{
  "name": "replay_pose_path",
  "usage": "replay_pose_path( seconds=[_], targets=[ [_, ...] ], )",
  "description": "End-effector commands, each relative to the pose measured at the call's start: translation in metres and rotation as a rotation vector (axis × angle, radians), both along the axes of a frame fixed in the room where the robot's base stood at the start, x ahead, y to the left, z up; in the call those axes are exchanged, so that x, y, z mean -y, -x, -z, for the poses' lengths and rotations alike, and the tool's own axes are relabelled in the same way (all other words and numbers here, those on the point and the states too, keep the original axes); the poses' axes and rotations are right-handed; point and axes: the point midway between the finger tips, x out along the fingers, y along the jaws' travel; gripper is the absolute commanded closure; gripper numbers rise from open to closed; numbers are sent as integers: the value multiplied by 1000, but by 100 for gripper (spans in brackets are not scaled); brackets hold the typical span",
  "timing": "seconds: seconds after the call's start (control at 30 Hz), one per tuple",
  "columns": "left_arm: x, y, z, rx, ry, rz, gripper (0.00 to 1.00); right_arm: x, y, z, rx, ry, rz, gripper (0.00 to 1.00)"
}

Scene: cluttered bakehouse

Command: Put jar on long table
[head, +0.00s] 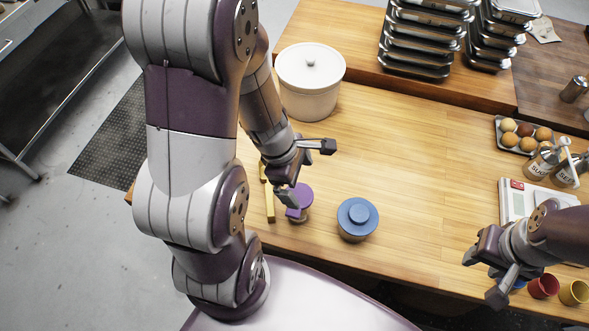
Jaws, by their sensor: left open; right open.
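A round jar with a blue lid (357,216) stands upright on the light wooden long table (420,130), near its front edge. A smaller purple-topped jar or pot (301,192) stands to its left, partly hidden by my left gripper. My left gripper (308,172) is open, with one finger over the purple top and the other out to the right; I cannot tell whether it touches. My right gripper (485,272) is open and empty at the front right of the table, well right of the blue-lidded jar.
A white lidded pot (311,80) stands at the back left. Stacked metal trays (415,50) stand behind. A tray of buns (520,134), sugar canisters (541,161), a white scale (516,197) and cups (543,286) crowd the right. The table's middle is clear.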

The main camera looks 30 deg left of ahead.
Motion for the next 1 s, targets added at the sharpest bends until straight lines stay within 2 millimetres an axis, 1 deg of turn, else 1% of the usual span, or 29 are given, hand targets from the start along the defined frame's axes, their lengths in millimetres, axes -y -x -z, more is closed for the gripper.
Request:
replay_pose_path(
  seconds=[0.03,0.07,0.1,0.13,0.2,0.23,0.3,0.4,0.57,0.63,0.67,0.73,1.0],
  targets=[
    [11,2,-10,56,-74,352,0,0,0,1,0,0,0,57],
    [16,5,-15,85,-121,577,0,0,0,1,0,0,0,57],
    [19,8,-22,119,-185,858,0,0,0,1,0,0,0,57],
    [21,9,-27,138,-229,1051,0,0,0,1,0,0,0,57],
    [22,11,-36,168,-319,1417,0,0,0,1,0,0,0,57],
    [22,11,-39,174,-348,1535,0,0,0,1,0,0,0,57],
    [21,11,-44,180,-394,1714,0,0,0,1,0,0,0,57],
    [20,11,-45,179,-413,1790,0,0,0,1,0,0,0,57],
    [19,11,-44,179,-412,1784,0,0,0,1,0,0,0,57],
    [19,11,-34,179,-411,1783,0,0,0,11,0,0,0,57],
    [19,11,-25,178,-411,1782,0,0,0,20,0,0,0,57],
    [19,11,-1,178,-411,1781,0,0,0,45,0,0,0,57],
    [19,11,-1,178,-411,1781,0,0,0,45,0,0,0,57]
  ],
)
